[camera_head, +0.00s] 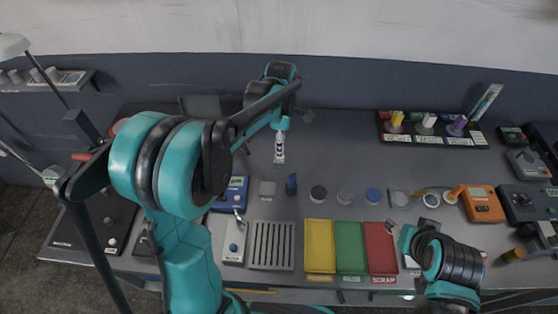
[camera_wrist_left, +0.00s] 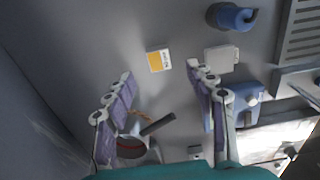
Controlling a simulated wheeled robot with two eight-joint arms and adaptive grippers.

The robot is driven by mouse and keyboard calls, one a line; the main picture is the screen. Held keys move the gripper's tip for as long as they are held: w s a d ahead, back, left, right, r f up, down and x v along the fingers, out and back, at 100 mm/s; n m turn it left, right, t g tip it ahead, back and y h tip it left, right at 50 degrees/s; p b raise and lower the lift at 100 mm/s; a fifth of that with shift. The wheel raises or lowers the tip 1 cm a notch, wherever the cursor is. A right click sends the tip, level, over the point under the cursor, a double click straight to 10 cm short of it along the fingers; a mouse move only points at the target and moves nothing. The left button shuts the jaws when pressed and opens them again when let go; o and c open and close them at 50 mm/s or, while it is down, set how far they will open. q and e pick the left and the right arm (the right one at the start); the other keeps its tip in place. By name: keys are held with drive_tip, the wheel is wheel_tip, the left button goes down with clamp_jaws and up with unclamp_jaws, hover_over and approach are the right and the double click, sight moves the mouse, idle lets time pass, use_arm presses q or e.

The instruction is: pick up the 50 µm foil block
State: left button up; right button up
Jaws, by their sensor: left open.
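A small block with a yellow and white label (camera_wrist_left: 158,60) lies on the grey bench in the left wrist view. Its print is too small to read, so I cannot confirm it is the 50 µm foil block. My left gripper (camera_wrist_left: 160,72) is open and empty, its fingers apart below and either side of the block in that view. In the head view the left gripper (camera_head: 279,158) hangs over the bench middle, and I cannot make out the labelled block there. My right gripper (camera_head: 398,234) is at the front right beside the red tray; its finger opening is unclear.
A plain grey block (camera_wrist_left: 222,58) lies near the right finger; a blue object (camera_wrist_left: 235,16) and blue meter (camera_head: 232,192) are close. A slotted tray (camera_head: 271,246) and yellow, green and red trays (camera_head: 350,246) line the front. The back middle of the bench is clear.

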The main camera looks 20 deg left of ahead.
sight(279, 161)
use_arm(q)
drive_tip(key=f+b, duration=0.1)
drive_tip(key=f, duration=0.1)
drive_tip(key=f+b, duration=0.1)
drive_tip(key=f, duration=0.2)
drive_tip(key=f+b, duration=0.1)
drive_tip(key=f, duration=0.2)
drive_tip(key=shift+w+a, duration=0.1)
drive_tip(key=shift+a, duration=0.15)
drive_tip(key=shift+r, duration=0.15)
clamp_jaws()
